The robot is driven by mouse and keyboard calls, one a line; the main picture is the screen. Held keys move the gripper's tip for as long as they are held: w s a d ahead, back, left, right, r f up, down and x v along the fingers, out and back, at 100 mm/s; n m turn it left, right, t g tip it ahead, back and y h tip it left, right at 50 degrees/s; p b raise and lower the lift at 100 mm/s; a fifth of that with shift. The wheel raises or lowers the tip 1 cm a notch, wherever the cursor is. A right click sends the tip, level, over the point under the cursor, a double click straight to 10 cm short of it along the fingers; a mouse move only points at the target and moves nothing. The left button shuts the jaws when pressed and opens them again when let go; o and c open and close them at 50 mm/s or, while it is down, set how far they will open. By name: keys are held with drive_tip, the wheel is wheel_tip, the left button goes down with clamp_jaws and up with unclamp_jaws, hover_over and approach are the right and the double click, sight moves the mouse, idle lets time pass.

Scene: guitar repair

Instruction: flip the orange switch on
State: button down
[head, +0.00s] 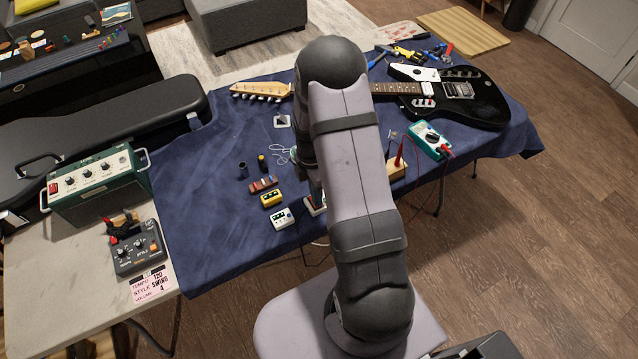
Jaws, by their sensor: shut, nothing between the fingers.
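No switch that is clearly orange can be made out. A small red switch (53,187) shows at the left end of the front panel of a green box with knobs (97,181), on the light table at the left. My gripper is hidden behind my own arm, which rises through the middle of the view.
A grey pedal box (137,250) stands before the green box. Yellow (271,198) and white (282,218) pedals lie on the blue cloth (205,190). A black guitar (465,97) and a green meter (430,138) lie to the right. The cloth's left part is mostly clear.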

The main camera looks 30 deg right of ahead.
drive_tip(key=shift+r+p, duration=0.5)
drive_tip(key=shift+p, duration=0.2)
drive_tip(key=r+p, duration=0.1)
drive_tip(key=r, duration=0.1)
drive_tip(key=r+p, duration=0.2)
drive_tip(key=shift+s, duration=0.4)
drive_tip(key=shift+r+b, duration=0.25)
drive_tip(key=shift+b, duration=0.3)
wheel_tip(320, 180, up, 8)
drive_tip(key=s+b, duration=0.1)
drive_tip(key=shift+s+r+b, duration=0.15)
drive_tip(key=shift+r+b, duration=0.05)
drive_tip(key=shift+b, duration=0.15)
